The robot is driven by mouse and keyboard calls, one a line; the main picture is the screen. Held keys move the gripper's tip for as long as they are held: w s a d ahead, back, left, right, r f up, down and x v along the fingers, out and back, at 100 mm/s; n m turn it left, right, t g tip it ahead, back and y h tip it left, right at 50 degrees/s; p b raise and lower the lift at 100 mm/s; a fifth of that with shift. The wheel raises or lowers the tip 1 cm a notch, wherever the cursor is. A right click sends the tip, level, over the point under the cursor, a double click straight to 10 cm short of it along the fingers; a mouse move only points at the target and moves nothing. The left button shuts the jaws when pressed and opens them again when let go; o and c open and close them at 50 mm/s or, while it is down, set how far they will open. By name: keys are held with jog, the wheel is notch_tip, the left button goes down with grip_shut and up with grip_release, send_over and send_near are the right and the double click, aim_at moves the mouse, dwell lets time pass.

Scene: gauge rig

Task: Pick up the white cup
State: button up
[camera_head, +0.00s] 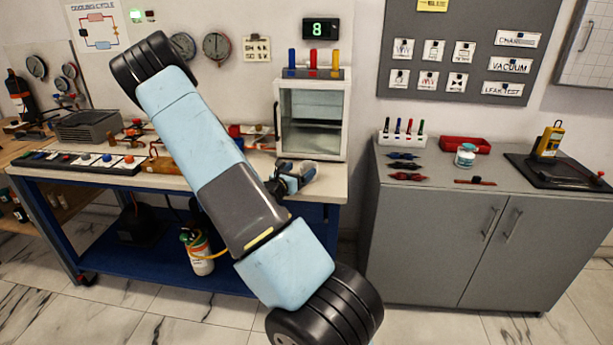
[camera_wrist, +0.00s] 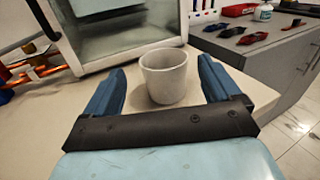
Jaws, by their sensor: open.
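The white cup (camera_wrist: 164,78) stands upright on the workbench top (camera_wrist: 225,95), near the bench's right end, in the wrist view. My gripper (camera_wrist: 162,82) is open, with one blue finger on each side of the cup. A gap shows between the cup and each finger, and the cup appears to sit between them. In the head view my gripper (camera_head: 296,176) is partly hidden behind my arm, over the bench's right end. I cannot make out the cup clearly in the head view.
A glass-fronted white cabinet (camera_head: 311,120) stands on the bench just behind the cup. A grey cupboard (camera_head: 450,245) stands to the right, with a pen rack (camera_head: 401,138), a red tray (camera_head: 464,144) and a small jar (camera_head: 465,156) on top. Bench clutter lies to the left.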

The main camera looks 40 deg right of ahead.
aim_at(313, 162)
jog(key=shift+s+f+x, duration=0.1)
jog(key=shift+f+x, duration=0.1)
jog(key=shift+x, duration=1.25)
jog(key=shift+s+f+x, duration=0.1)
jog(key=shift+f+x, duration=0.1)
jog(key=shift+x, duration=1.25)
jog(key=shift+c, duration=0.5)
jog(key=c, duration=1)
jog(key=shift+r, duration=0.1)
